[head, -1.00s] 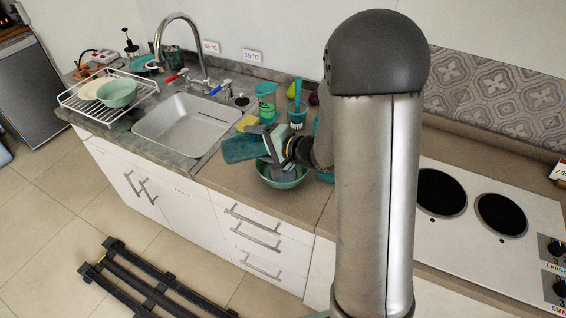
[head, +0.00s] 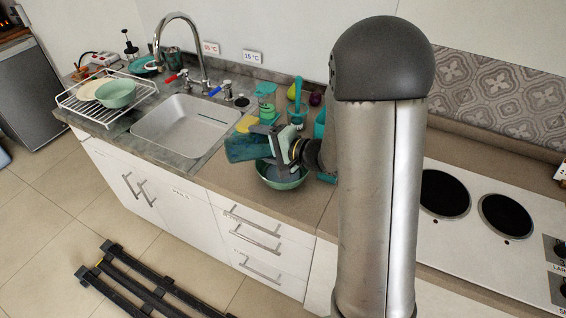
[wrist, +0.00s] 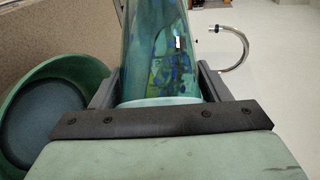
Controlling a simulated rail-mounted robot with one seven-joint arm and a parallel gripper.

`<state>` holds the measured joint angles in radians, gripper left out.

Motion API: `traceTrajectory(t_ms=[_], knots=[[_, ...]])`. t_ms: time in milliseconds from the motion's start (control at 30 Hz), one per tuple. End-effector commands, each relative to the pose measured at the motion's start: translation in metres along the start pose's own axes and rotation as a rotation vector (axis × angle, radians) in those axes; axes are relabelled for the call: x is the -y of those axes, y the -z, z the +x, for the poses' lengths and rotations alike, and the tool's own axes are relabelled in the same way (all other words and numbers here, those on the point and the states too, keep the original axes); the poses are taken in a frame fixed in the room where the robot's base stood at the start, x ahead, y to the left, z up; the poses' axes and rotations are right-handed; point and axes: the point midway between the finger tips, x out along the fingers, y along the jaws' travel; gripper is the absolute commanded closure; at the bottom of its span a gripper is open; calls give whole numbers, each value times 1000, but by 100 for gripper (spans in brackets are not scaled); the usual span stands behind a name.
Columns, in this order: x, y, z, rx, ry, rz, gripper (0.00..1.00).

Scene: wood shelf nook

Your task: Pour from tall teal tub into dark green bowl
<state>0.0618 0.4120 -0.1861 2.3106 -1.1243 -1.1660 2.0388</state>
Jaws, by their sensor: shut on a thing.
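My gripper (head: 272,146) is shut on the tall teal tub (head: 246,148), which lies tipped on its side, close to level, above the counter. The tub fills the space between the fingers in the wrist view (wrist: 158,50), with blue and green patches showing on its glossy wall. The dark green bowl (head: 284,184) stands upright on the counter just below and to the right of the tub. In the wrist view the bowl (wrist: 70,72) is at the left, with a flat blue-grey surface inside. I cannot tell whether anything is flowing from the tub.
Behind the gripper stand a teal cup with a brush (head: 297,112), a green bottle (head: 266,108) and a yellow sponge (head: 246,124). The sink (head: 185,128) is to the left, with a dish rack (head: 108,96) beyond. The stove (head: 470,235) is at the right.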

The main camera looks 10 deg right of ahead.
Motion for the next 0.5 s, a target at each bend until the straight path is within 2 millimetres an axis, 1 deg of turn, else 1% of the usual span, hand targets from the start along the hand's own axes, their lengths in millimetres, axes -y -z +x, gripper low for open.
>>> traceTrajectory(t_ms=[500], knots=[[-3,2,-2,8,32,25,63]])
